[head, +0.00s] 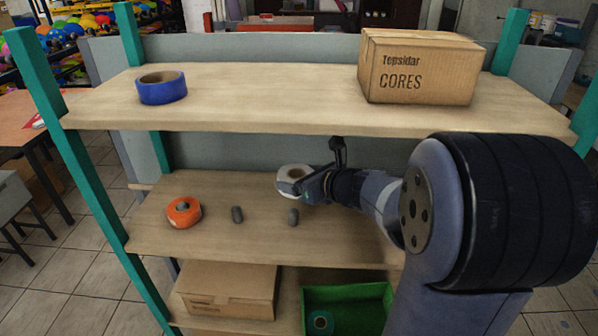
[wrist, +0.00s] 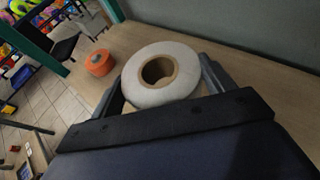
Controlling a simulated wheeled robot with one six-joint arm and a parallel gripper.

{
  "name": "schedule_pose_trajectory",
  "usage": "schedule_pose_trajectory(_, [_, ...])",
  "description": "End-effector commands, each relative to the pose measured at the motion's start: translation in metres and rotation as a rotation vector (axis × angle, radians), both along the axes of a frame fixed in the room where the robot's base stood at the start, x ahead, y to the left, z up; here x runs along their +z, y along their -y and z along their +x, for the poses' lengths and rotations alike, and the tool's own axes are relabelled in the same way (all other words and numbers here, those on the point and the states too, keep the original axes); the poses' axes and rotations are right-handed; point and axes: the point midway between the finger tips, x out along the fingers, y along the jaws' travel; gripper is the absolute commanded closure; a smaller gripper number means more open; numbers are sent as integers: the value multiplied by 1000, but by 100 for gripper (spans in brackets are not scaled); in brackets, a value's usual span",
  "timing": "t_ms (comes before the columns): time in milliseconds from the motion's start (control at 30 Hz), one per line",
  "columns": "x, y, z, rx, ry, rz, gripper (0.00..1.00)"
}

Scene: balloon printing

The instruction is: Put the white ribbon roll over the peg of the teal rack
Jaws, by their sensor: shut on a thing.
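The white ribbon roll (head: 294,172) has a brown core. My gripper (head: 318,178) is shut on its sides, and the roll lies nearly flat, hole upward. In the wrist view the roll (wrist: 160,75) sits between both fingers. The teal rack (head: 86,172) has wooden shelves. Two short grey pegs stand on its middle shelf: a left peg (head: 237,214) and a right peg (head: 293,217). Both are bare. In the head view the roll appears just above and behind the right peg. I cannot tell its height above the shelf.
An orange roll (head: 184,212) sits left of the pegs. The upper shelf (head: 270,105), holding a blue roll (head: 162,87) and a cardboard box (head: 418,68), overhangs my gripper. Below are a carton (head: 230,290) and a green bin (head: 348,295) with a teal roll (head: 320,322).

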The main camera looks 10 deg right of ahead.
Motion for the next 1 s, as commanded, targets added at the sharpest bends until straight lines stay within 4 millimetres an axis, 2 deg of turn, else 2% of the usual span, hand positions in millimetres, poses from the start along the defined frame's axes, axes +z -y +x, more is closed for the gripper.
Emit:
schedule_pose_trajectory(367, [-7, 0, 0, -1, -1, -1, 51])
schedule_pose_trajectory(1000, [-44, 0, 0, 0, -1, 0, 51])
